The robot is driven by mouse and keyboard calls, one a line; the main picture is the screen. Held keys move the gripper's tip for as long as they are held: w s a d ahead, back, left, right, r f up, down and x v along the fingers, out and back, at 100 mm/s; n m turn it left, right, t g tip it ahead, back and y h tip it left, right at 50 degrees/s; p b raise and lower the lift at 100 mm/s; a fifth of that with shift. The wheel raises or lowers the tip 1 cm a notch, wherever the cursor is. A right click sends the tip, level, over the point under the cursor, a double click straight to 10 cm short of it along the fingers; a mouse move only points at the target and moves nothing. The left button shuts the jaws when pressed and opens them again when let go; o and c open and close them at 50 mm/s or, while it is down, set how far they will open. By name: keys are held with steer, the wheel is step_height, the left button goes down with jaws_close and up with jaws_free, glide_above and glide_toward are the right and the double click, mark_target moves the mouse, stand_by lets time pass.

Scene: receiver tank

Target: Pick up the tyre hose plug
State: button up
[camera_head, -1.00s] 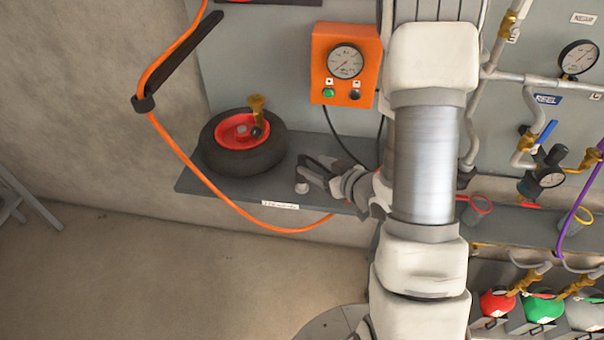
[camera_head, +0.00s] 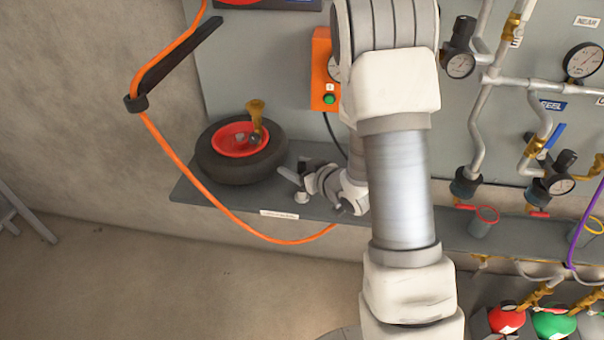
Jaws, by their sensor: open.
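The orange hose (camera_head: 190,172) hangs from a dark wall bracket and loops below the shelf's front edge. Its right end passes behind my arm, so no plug shows there. A black tyre (camera_head: 240,165) with a red hub lies on the shelf, with an upright brass fitting (camera_head: 256,112) at its hub. I cannot tell whether that fitting is the tyre hose plug. My gripper (camera_head: 291,178) is open, low over the shelf, just right of the tyre. A small pale round piece (camera_head: 302,197) sits by its fingers; I see no grip on it.
The grey shelf (camera_head: 205,195) carries a white label (camera_head: 279,214) on its front edge. An orange gauge box (camera_head: 322,85) is half hidden behind my arm. Pipes, gauges and red and yellow ring-topped holders stand to the right. The floor at lower left is clear.

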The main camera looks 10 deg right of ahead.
steer(key=shift+w, duration=0.15)
jaws_close()
stand_by(0.5)
steer(key=s+d+r+p, duration=0.1)
steer(key=d+r+p, duration=0.2)
steer(key=d+r, duration=0.8)
steer(key=shift+s+d, duration=0.2)
steer(key=shift+s, duration=0.2)
